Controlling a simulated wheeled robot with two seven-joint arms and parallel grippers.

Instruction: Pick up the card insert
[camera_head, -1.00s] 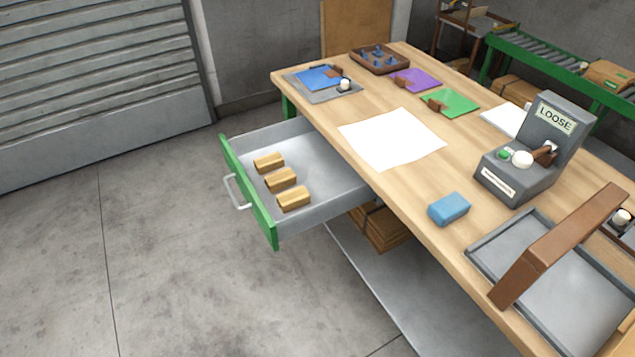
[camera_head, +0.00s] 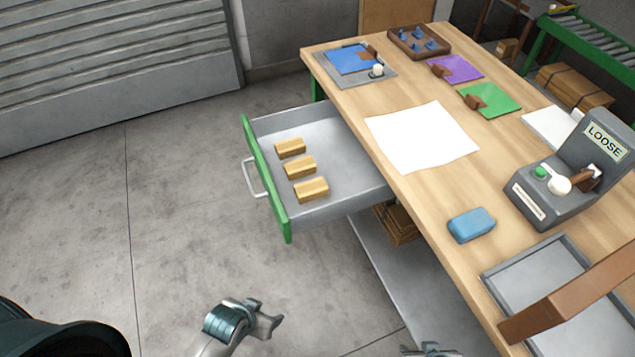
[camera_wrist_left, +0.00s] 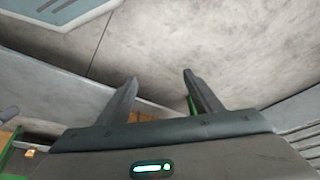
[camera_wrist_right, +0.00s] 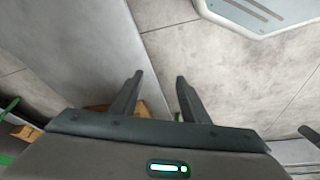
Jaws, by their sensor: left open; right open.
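I cannot tell for sure which thing is the card insert. Flat card-like pieces lie on the workbench in the head view: a large white sheet (camera_head: 422,137) near the front edge, a blue card (camera_head: 352,59) on a grey board, a purple card (camera_head: 460,69), a green card (camera_head: 492,101) and a white piece (camera_head: 549,127) behind the grey device. My left gripper (camera_wrist_left: 160,77) is open and empty over the floor in its wrist view. My right gripper (camera_wrist_right: 160,77) is also open and empty. At the head view's bottom edge my arms show low, away from the tabletop.
An open drawer (camera_head: 338,193) with a green front and three tan blocks juts out from the bench. A blue block (camera_head: 471,225), a grey device marked LOOSE (camera_head: 540,205) and a grey tray (camera_head: 488,283) under a brown bar (camera_head: 570,300) occupy the right side. Floor lies clear at left.

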